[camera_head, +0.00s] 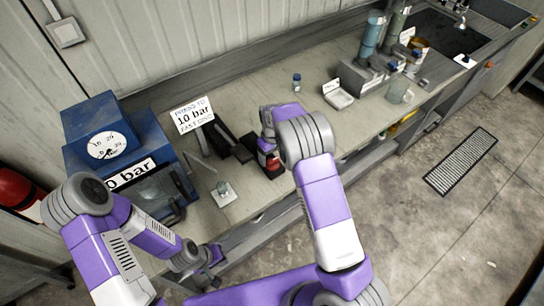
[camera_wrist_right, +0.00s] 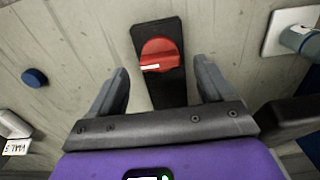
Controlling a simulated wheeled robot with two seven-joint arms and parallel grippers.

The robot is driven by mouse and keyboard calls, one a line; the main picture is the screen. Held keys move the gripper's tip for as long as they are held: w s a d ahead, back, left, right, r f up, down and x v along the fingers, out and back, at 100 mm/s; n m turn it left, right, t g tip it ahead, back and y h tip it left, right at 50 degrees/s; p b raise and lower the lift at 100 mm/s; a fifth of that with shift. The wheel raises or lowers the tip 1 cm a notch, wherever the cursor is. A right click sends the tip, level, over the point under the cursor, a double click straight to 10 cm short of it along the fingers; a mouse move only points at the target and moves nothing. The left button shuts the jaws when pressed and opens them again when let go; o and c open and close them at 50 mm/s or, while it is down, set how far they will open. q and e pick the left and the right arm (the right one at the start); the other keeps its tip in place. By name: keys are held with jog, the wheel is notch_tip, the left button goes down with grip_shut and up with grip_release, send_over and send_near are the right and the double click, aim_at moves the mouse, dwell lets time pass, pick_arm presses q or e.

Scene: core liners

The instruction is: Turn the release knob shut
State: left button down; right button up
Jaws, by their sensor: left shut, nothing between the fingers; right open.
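The release knob (camera_wrist_right: 160,50) is a red round knob on a black elongated plate (camera_wrist_right: 172,92) on the bench top. A white mark on its lower edge lies nearly level in the right wrist view. My right gripper (camera_wrist_right: 161,76) is open above it, its two fingers left and right of the plate with clear gaps and nothing between them. In the head view my right gripper (camera_head: 268,148) points down over the bench's front part, and a patch of red shows beside it. My left gripper (camera_head: 212,256) is shut and empty, low in front of the bench.
A sign (camera_head: 192,114), a small white-based fixture (camera_head: 223,193), a blue-capped bottle (camera_head: 297,78) and a white tray (camera_head: 338,97) are on the bench. Bottles and a sink stand farther right.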

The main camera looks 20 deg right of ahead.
aim_at(272, 163)
jog(key=shift+f, duration=1.4)
jog(key=shift+w, duration=0.1)
jog(key=c, duration=1)
jog(key=shift+c, duration=0.2)
